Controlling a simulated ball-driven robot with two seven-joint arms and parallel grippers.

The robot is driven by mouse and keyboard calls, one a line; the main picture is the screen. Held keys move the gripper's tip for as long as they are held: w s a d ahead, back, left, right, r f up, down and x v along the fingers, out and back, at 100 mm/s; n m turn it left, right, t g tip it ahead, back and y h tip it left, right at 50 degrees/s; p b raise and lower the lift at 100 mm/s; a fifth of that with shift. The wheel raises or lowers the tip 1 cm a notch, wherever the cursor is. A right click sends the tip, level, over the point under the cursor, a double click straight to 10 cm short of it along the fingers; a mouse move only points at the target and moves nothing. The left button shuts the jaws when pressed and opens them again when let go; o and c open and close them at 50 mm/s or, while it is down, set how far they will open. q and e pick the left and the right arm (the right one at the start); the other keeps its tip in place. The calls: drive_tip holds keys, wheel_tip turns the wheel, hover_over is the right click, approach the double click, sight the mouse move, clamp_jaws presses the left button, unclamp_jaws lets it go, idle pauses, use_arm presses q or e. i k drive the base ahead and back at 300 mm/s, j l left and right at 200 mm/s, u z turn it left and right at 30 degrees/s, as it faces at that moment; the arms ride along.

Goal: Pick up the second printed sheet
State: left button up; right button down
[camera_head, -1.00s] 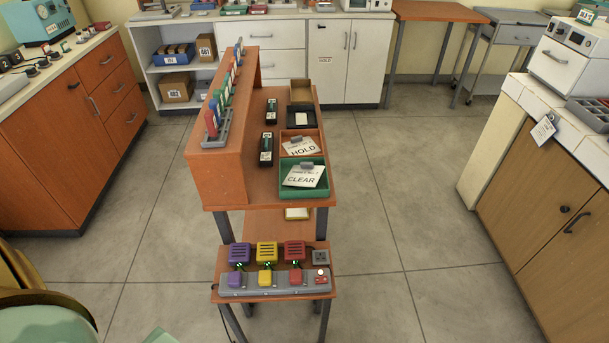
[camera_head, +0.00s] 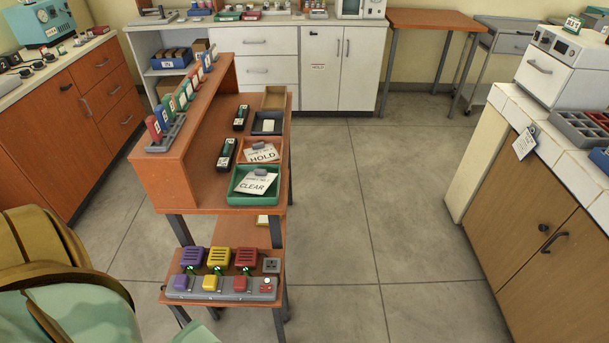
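Two white printed sheets lie in trays on the orange-brown bench. The sheet marked CLEAR (camera_head: 255,184) rests tilted in the green tray (camera_head: 240,200) at the near end. The sheet marked HOLD (camera_head: 262,154) lies in the orange tray (camera_head: 275,159) just behind it. Each has a grey piece at its top edge. A smaller printed line on each is too small to read, so I cannot tell which is the second. Both sheets appear untouched. Neither of my grippers is in view.
A dark tray (camera_head: 267,132) and a tan tray (camera_head: 274,108) stand behind. Dark devices (camera_head: 227,154) lie left of the trays, beside a raised shelf (camera_head: 168,178) with coloured pieces. A control strip (camera_head: 220,288) sits lower in front. Floor is clear right of the bench, up to the cabinet (camera_head: 530,190).

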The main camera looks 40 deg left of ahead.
sight(258, 181)
drive_tip(key=i+l+u, duration=0.1)
drive_tip(key=i+l, duration=0.75)
drive_tip(key=i, duration=0.15)
drive_tip(key=i+u, duration=0.25)
drive_tip(key=u, duration=0.15)
drive_tip(key=i+u, duration=0.4)
drive_tip(key=i+l+u, duration=0.15)
drive_tip(key=u, duration=0.25)
drive_tip(key=i+u, duration=0.25)
drive_tip(key=u, duration=0.2)
drive_tip(key=i+l+u, duration=0.15)
drive_tip(key=u, duration=0.3)
drive_tip(key=i+l+u, duration=0.2)
drive_tip(key=u, duration=0.25)
drive_tip(key=i+l+u, duration=0.15)
drive_tip(key=l+u, duration=0.25)
drive_tip(key=i+l+u, duration=0.15)
drive_tip(key=u, duration=0.3)
